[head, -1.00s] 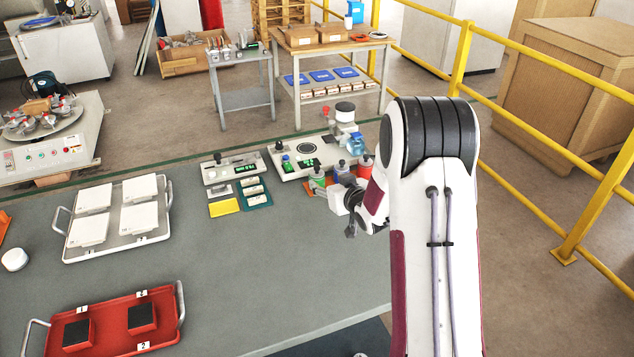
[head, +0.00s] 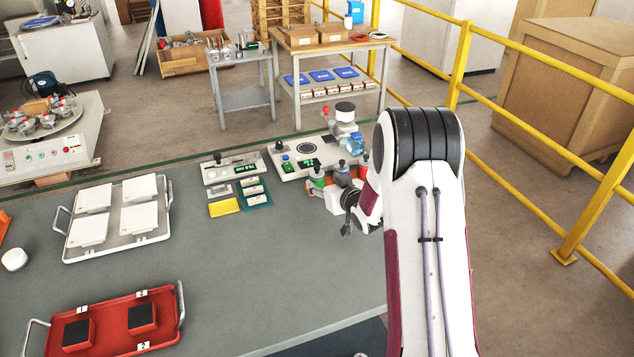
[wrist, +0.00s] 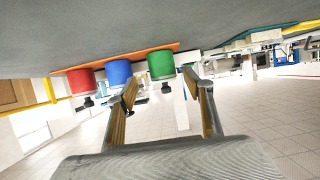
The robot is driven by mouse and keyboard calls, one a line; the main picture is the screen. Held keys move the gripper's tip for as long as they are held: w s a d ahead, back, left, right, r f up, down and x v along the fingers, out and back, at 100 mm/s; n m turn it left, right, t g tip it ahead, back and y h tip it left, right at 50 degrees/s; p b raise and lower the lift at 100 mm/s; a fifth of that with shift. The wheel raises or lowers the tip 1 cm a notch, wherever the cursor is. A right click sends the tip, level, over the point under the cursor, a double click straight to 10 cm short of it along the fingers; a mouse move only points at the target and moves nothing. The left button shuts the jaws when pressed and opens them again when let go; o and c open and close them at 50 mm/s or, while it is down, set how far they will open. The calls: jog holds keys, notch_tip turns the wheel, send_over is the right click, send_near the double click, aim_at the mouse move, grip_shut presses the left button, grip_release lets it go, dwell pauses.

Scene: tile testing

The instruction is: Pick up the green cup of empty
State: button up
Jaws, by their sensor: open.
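The green cup (head: 317,179) has a dark top and stands upright at the left of a row of three. My gripper (head: 347,229) is in front of the row, low over the table and a little right of the green cup. In the wrist view, which is upside down, the green cup (wrist: 160,64) shows near the tips of my open gripper (wrist: 158,82). The jaws are empty, and the green cup is beyond them, nearer the right finger. The blue cup (wrist: 119,71) is toward the left finger.
The red cup (wrist: 80,80) is beside the blue one, and all stand on an orange base (wrist: 146,50). A control unit (head: 290,165) and teal tray (head: 263,200) are nearby. A white tray (head: 157,236) and red tray (head: 104,314) lie left. The table middle is clear.

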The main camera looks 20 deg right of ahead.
aim_at(320, 179)
jog(key=shift+w, duration=0.25)
jog(key=shift+x, duration=1.25)
jog(key=shift+a+x, duration=0.2)
jog(key=shift+x, duration=1.05)
jog(key=shift+r, duration=0.1)
jog(key=shift+c, duration=0.4)
jog(key=c, duration=1.2)
